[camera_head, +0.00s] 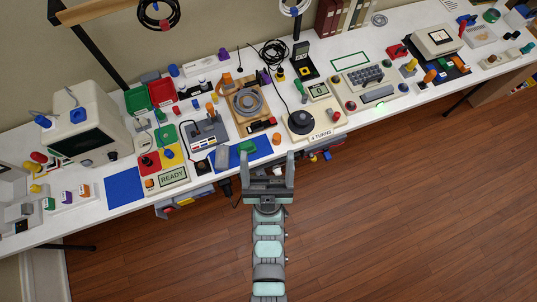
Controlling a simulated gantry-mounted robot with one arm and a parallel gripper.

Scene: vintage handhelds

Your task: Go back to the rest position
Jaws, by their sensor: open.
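My gripper (268,172) is in the lower middle of the head view, with my arm reaching up from the bottom edge. Its two fingers are spread apart and point toward the bench, with nothing held between them. It appears over or just in front of the front edge of the white bench (110,221), near a blue mat (232,155) with a green block (247,146) on it. The exact height of the gripper above the bench cannot be told.
A black round dial (300,122) with a "4 TURNS" label stands right of the fingers. A joystick unit (206,131) and a "READY" display (172,178) stand left. A boxy monitor (88,123) is far left. The wooden floor (400,210) in front is clear.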

